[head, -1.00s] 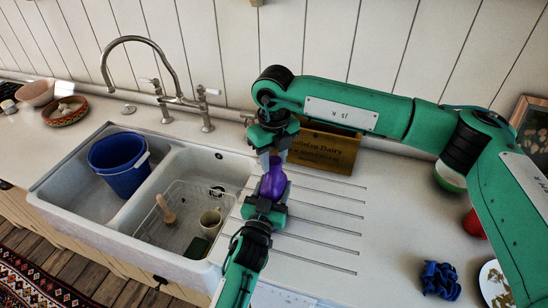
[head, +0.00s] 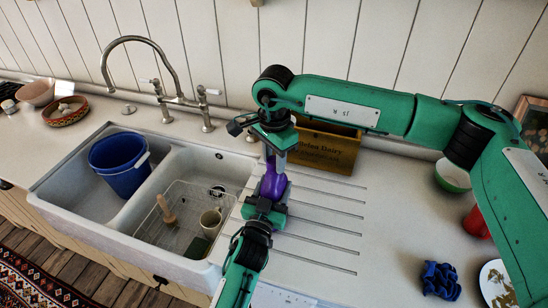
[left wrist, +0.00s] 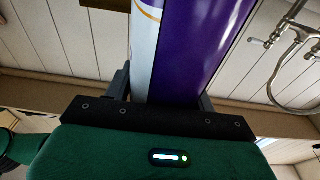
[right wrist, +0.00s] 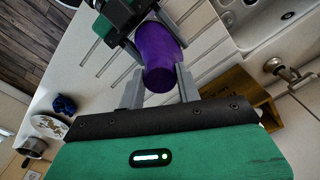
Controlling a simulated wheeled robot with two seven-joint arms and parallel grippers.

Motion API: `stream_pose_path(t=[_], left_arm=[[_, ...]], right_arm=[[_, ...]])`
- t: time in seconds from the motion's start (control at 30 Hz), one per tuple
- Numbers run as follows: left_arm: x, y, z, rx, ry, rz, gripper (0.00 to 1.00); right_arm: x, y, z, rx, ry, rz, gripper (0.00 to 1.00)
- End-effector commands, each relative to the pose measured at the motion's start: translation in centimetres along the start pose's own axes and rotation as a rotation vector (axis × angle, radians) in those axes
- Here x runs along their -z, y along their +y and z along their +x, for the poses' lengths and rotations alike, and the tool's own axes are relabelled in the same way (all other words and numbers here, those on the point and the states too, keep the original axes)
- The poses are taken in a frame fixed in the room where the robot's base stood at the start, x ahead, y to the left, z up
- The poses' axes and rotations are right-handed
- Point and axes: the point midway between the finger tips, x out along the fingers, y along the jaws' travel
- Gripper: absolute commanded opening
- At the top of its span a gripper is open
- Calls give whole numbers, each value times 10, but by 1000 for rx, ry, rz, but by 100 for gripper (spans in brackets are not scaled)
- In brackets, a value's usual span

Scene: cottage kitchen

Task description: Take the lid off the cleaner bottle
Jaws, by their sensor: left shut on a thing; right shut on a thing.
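The cleaner bottle (head: 272,184) is purple and stands upright on the drainboard right of the sink. In the left wrist view its purple and white body (left wrist: 195,50) fills the space between the fingers. My left gripper (head: 266,206) is shut on the bottle's body from the front. My right gripper (head: 273,162) points down from above and is shut around the purple top end. In the right wrist view this top, the lid (right wrist: 158,78), sits between the two fingers. The lid appears in line with the bottle; a gap between them cannot be made out.
A wooden box (head: 326,150) stands close behind my right gripper. A blue cloth (head: 440,280), a red cup (head: 476,223) and a green-white bowl (head: 452,177) are at right.

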Motion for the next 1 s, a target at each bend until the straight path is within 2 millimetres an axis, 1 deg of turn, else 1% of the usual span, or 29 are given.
stream_pose_path(t=[0.03, 0.7, 0.8, 0.9, 1.0], left_arm=[[-3, 0, -1, 1, -6, 0, 0], [-3, -1, -1, 1, -6, -1, 0], [-3, -1, -1, 2, -6, -1, 0], [-3, -1, -1, 2, -6, -1, 0], [-3, -1, -1, 1, -6, -1, 0]], right_arm=[[0, 0, 0, -1, 0, -75, 7], [0, 1, 0, -1, -2, -1169, 7], [1, 1, 0, -1, -2, -1293, 7], [1, 1, 0, -1, -2, -1372, 7], [1, 1, 0, -1, -2, -1370, 7]])
